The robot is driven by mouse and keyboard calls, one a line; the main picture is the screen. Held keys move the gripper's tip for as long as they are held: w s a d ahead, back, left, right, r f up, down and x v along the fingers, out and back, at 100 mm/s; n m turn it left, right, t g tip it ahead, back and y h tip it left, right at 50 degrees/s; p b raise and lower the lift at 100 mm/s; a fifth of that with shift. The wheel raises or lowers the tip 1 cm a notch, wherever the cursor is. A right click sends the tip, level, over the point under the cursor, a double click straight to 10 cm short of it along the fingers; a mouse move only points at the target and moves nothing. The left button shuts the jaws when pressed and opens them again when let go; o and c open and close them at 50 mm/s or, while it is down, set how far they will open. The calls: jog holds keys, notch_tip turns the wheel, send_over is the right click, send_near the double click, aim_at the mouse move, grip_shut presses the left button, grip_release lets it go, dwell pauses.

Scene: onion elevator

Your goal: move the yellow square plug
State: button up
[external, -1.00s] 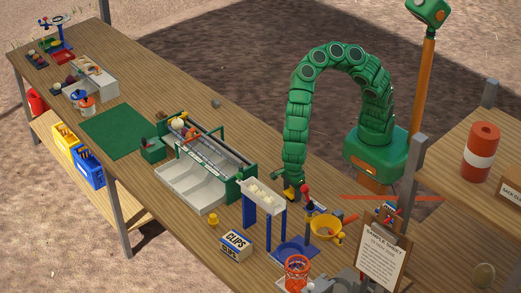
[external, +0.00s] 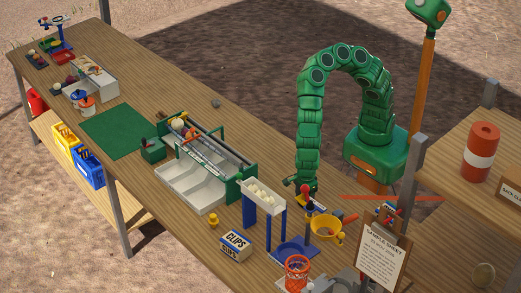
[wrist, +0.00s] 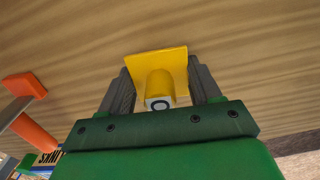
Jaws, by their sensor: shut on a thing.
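The yellow square plug (wrist: 160,62) shows in the wrist view as a square yellow plate with a short round stem, whose white end bears a dark ring. My gripper (wrist: 160,82) is shut on it, with a dark finger on each side. In the external view my gripper (external: 305,188) hangs at the end of the green arm above the bench, behind the yellow funnel; the plug is hardly visible there. Another small yellow piece (external: 213,221) stands on the bench near the clips box.
A yellow funnel (external: 326,226) and a blue-legged stand with a white tray (external: 262,196) are close to my gripper. The bench behind the sorter is mostly clear.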

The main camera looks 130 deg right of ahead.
jog(key=shift+s+a, duration=0.2)
jog(key=shift+a, duration=0.8)
jog(key=shift+s+a, duration=0.15)
jog(key=shift+a, duration=0.85)
jog(key=shift+s+a, duration=0.2)
jog(key=shift+a, duration=0.8)
jog(key=o, duration=1.1)
jog(key=shift+o, duration=0.2)
jog(key=shift+r, duration=0.1)
notch_tip(320, 180, up, 8)
jog(key=shift+f, duration=0.2)
